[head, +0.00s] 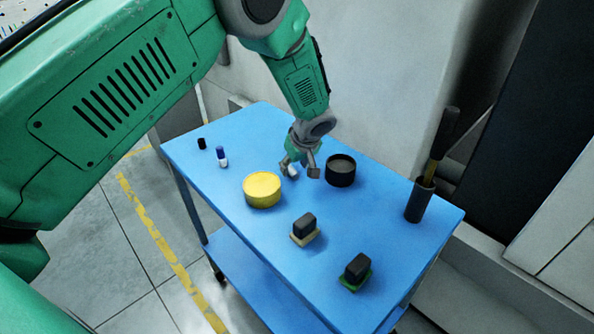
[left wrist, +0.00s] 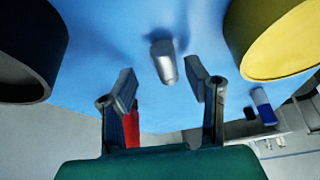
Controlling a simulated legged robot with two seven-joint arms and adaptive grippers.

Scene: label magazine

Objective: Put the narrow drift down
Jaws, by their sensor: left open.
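My left gripper (head: 300,169) is over the blue table, between the yellow round container and the black round container. Its jaws are open, and the left wrist view shows the two fingers (left wrist: 160,80) apart. A small silvery cylinder (left wrist: 163,62), which may be the narrow drift, stands on the table just past the fingertips, roughly between them. I see a gap on both sides of it. In the head view a small pale part of it (head: 292,173) shows beside the fingers. Something red (left wrist: 131,128) is partly hidden behind the left finger. My right gripper is out of view.
The yellow container (head: 262,190) and black container (head: 340,170) flank the gripper. A blue-and-white cylinder (head: 222,157) and a small black one (head: 202,143) stand at left. Dark blocks on a tan base (head: 305,226) and green base (head: 356,268) are in front. A dark holder (head: 419,203) carries a tool.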

